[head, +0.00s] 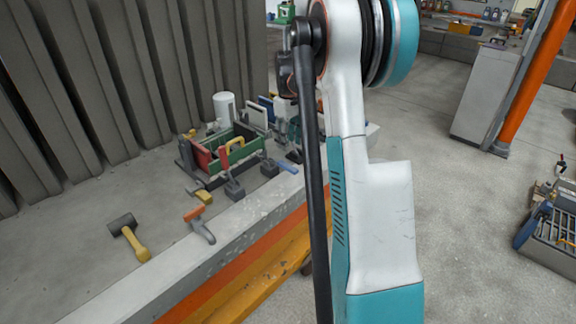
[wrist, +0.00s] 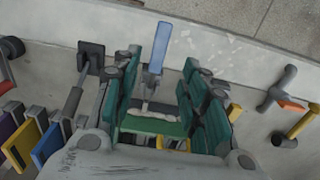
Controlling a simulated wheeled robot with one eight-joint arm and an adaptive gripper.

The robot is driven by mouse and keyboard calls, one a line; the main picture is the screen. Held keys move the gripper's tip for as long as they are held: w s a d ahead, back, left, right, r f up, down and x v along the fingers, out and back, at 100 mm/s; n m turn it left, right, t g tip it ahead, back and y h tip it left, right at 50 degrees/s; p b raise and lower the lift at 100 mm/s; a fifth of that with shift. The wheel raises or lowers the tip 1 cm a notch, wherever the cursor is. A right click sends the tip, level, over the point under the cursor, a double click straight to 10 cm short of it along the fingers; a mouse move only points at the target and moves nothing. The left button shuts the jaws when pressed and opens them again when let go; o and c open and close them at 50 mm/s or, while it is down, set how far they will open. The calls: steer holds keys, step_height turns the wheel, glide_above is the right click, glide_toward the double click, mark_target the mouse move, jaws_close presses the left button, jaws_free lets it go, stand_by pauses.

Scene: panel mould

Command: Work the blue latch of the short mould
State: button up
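The blue latch (wrist: 160,45) shows in the wrist view as a flat blue handle on a grey stem, pointing up the picture. In the head view the blue latch (head: 287,167) lies by the pale ledge. My gripper (wrist: 160,72) has teal fingers spread apart, one on each side of the latch's stem. I see space between stem and fingers; contact is not clear. A green bar (wrist: 150,125) lies lower between the fingers. In the head view a green mould (head: 238,140) with a red handle stands on the floor. My arm hides most of my gripper there.
A black-headed clamp (wrist: 90,48) stands left of the fingers. Coloured panels (wrist: 45,145) stand at lower left. A yellow-handled mallet (head: 130,237) and an orange-grey tool (head: 200,225) lie apart on the grey floor. A pale ledge (head: 210,250) runs along the front.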

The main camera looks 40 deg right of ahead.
mark_target(289, 166)
step_height(289, 166, down, 10)
steer(key=b, duration=0.3)
steer(key=shift+r, duration=0.1)
jaws_close()
